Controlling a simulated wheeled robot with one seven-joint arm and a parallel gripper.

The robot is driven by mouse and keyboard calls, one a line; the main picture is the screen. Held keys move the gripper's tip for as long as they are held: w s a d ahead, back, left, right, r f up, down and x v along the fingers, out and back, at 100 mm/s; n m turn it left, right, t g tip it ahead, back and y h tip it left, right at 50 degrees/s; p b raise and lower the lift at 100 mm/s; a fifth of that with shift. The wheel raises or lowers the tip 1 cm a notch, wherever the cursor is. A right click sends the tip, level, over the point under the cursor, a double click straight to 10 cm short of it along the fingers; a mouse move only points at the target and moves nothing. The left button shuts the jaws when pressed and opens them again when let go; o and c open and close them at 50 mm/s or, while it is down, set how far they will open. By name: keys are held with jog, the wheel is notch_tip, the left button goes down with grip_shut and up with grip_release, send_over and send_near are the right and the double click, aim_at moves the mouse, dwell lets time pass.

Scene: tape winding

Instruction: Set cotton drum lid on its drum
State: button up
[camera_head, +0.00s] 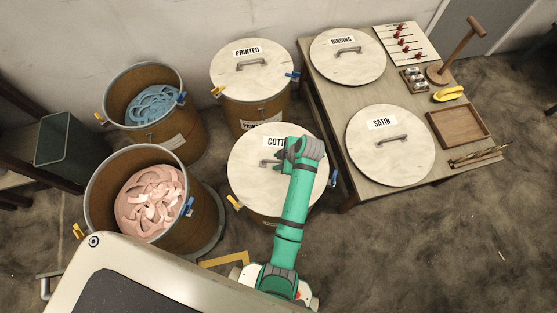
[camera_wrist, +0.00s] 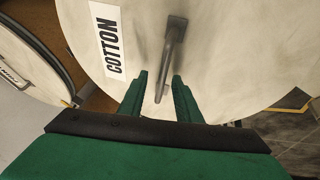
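The cotton lid (camera_head: 250,150) is a pale round disc with a COTTON label, partly hidden by my arm. It covers the top of a brown drum (camera_head: 262,214) in the middle, and looks level with the rim. The lid also fills much of the wrist view (camera_wrist: 225,60). Its grey bar handle (camera_wrist: 170,55) stands up from the lid. My gripper (camera_head: 283,160) is over the handle; in the wrist view its two green fingers (camera_wrist: 160,95) are apart, with the handle's near end between them and gaps visible. The drum's front label is not visible.
A lidded PRINTED drum (camera_head: 250,100) stands behind. Open drums with blue strips (camera_head: 152,104) and pink strips (camera_head: 150,200) stand left. A table (camera_head: 385,88) on the right bears the BINDING lid (camera_head: 348,62), SATIN lid (camera_head: 392,155), a wooden tray (camera_head: 436,118) and small items.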

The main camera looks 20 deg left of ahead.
jog(key=shift+f, duration=0.1)
jog(key=v, duration=1.1)
dwell(0.5)
jog(key=s+d+f+m+t, duration=0.1)
jog(key=d+f+m, duration=0.1)
jog(key=s+d+f+m+t+h, duration=0.1)
jog(key=s+d+f+m, duration=0.1)
jog(key=s+d+f+m+t, duration=0.1)
jog(key=d+f, duration=0.1)
jog(key=shift+s+d+f+m+t+h, duration=0.1)
jog(key=shift+s+f+m+t+h, duration=0.1)
jog(key=shift+s+m+t+h, duration=0.15)
jog(key=s+d+m, duration=0.1)
jog(key=s+d+m+t, duration=0.1)
jog(key=shift+s+d+f+m+t+h, duration=0.15)
jog(key=shift+s+f+m+t+h, duration=0.1)
jog(key=shift+s+f+h, duration=0.15)
jog(key=s+d+r+m+t+h, duration=0.25)
jog(key=s+r+m+t, duration=0.25)
jog(key=s+r+m, duration=0.5)
jog(key=s+r+m+t, duration=0.3)
jog(key=s+r, duration=0.6)
jog(key=r, duration=0.3)
jog(key=shift+s+a+t, duration=0.3)
jog(key=shift+a+t, duration=0.15)
jog(key=shift+t, duration=0.15)
